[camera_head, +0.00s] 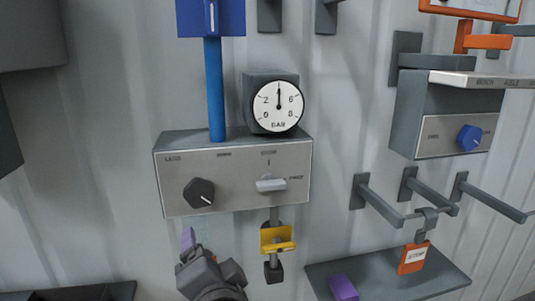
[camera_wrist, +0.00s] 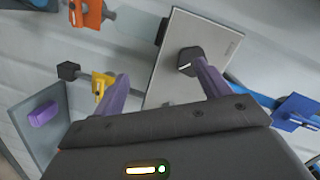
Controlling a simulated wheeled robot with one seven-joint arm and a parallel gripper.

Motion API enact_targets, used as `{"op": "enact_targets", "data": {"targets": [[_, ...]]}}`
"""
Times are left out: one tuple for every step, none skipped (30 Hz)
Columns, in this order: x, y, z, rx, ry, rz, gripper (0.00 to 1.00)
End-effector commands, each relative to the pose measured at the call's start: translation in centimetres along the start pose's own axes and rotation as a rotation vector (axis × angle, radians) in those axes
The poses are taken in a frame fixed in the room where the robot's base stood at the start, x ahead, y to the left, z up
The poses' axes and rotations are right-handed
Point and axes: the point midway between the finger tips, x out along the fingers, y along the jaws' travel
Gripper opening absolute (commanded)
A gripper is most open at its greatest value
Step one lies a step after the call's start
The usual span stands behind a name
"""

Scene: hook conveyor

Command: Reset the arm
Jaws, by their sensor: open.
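My gripper (camera_head: 189,240) is low in the head view, just below the grey control box (camera_head: 235,190). In the wrist view my gripper (camera_wrist: 162,72) shows two purple fingers spread apart with nothing held between them. The box's black knob (camera_head: 199,193) is above my gripper in the head view. In the wrist view the knob (camera_wrist: 189,62) appears near the tip of the right finger; I cannot tell whether they touch.
A white lever (camera_head: 270,184) and yellow clip (camera_head: 277,239) are right of my gripper. A round gauge (camera_head: 276,106) tops the box. Farther right are hook bars (camera_head: 380,202), an orange tag (camera_head: 413,258) and a shelf (camera_head: 440,280) with a purple block (camera_head: 343,288).

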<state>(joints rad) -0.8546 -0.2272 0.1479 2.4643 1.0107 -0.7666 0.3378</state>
Motion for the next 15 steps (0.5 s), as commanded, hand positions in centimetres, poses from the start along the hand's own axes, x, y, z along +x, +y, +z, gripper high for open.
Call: {"op": "enact_targets", "data": {"targets": [[1.2,1.8,-0.4,-0.062,-0.024,0.040,0.76],[1.8,2.8,-0.5,-0.101,-0.047,0.062,0.76],[2.5,4.2,-0.6,-0.152,-0.078,0.093,0.76],[3.0,5.3,-0.7,-0.189,-0.103,0.117,0.76],[3.4,6.4,-0.9,-0.226,-0.128,0.143,0.76],[3.8,8.1,-1.1,-0.273,-0.165,0.180,0.76],[4.0,9.4,-1.3,-0.308,-0.192,0.210,0.76],[4.1,10.7,-1.5,-0.340,-0.222,0.240,0.76],[4.2,12.5,-1.8,-0.384,-0.263,0.282,0.76],[4.2,14.0,-2.0,-0.413,-0.296,0.315,0.76],[4.0,15.4,-2.4,-0.442,-0.328,0.349,0.76],[3.7,17.3,-2.8,-0.477,-0.373,0.395,0.76],[3.4,18.8,-3.1,-0.503,-0.408,0.430,0.76],[3.0,20.3,-3.5,-0.525,-0.445,0.467,0.76],[2.3,22.2,-4.0,-0.554,-0.495,0.515,0.76]]}}
